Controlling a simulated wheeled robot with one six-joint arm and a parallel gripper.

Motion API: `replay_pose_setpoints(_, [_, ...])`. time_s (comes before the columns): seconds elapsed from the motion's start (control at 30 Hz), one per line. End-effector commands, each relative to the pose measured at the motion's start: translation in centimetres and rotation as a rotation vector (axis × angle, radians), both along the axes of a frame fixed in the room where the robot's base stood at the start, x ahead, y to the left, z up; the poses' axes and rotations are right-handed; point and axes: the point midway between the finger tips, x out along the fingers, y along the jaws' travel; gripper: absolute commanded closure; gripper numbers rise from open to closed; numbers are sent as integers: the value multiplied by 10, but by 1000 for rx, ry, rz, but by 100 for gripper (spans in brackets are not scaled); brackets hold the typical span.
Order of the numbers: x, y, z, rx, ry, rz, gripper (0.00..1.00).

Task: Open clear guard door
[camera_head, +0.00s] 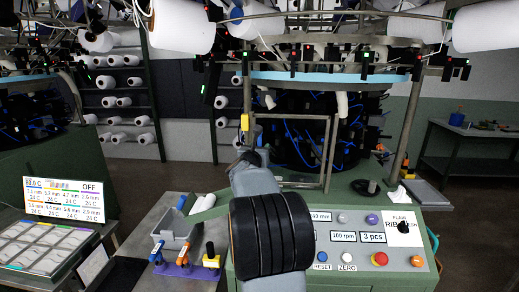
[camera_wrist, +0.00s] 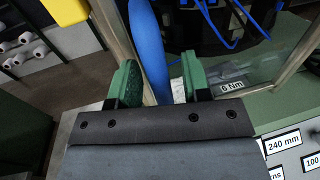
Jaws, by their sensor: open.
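The clear guard door (camera_head: 328,150) is a metal-framed see-through panel in front of the knitting machine's dark middle; it looks closed. In the wrist view, a blue upright bar (camera_wrist: 147,40), seemingly the door handle, runs down between my gripper's green-padded fingers. My gripper (camera_wrist: 158,80) is open, with one finger on each side of the bar and visible gaps, the bar nearer the left finger. In the head view, my arm reaches up to the door's left edge and largely hides the gripper and bar there.
A yellow block (camera_head: 245,122) sits at the door's upper left, also in the wrist view (camera_wrist: 66,10). The control panel (camera_head: 340,220) with buttons lies below the door. A grey tool cart (camera_head: 180,275) stands left. Yarn cones hang overhead. Open floor shows at right.

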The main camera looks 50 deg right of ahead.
Motion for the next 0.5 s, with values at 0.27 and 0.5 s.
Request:
replay_pose_setpoints(0.27, [0,0,0,0,0,0,66])
replay_pose_setpoints(0.5, [0,0,0,0,1,0,89])
